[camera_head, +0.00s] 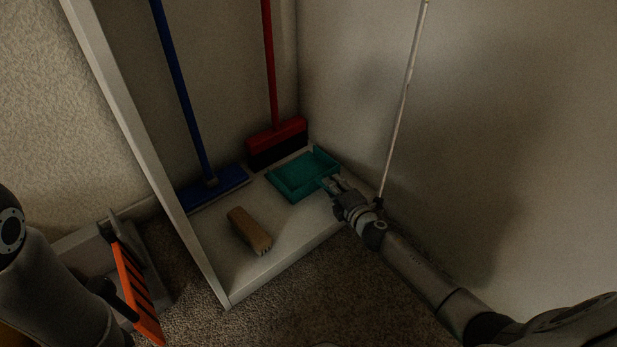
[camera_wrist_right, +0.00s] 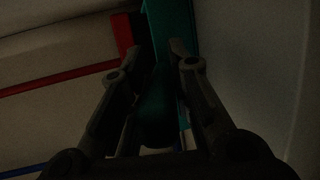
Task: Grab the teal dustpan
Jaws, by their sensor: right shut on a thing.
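The teal dustpan (camera_head: 303,176) lies on the white shelf base in the corner, its pan towards the back. My right gripper (camera_head: 328,183) is at its right front side, shut on the dustpan. In the right wrist view the teal dustpan (camera_wrist_right: 158,100) runs between the two fingers of my right gripper (camera_wrist_right: 178,50). That view is dark, so the exact contact is hard to see. On the left of the head view my left arm shows in part, but its gripper cannot be made out.
A red broom (camera_head: 277,142) stands right behind the dustpan, and a blue mop (camera_head: 213,188) stands to its left. A wooden brush (camera_head: 250,231) lies in front on the shelf base (camera_head: 225,285). A thin white pole (camera_head: 402,100) leans by the right wall, close to my right gripper. An orange slatted object (camera_head: 137,292) is at lower left.

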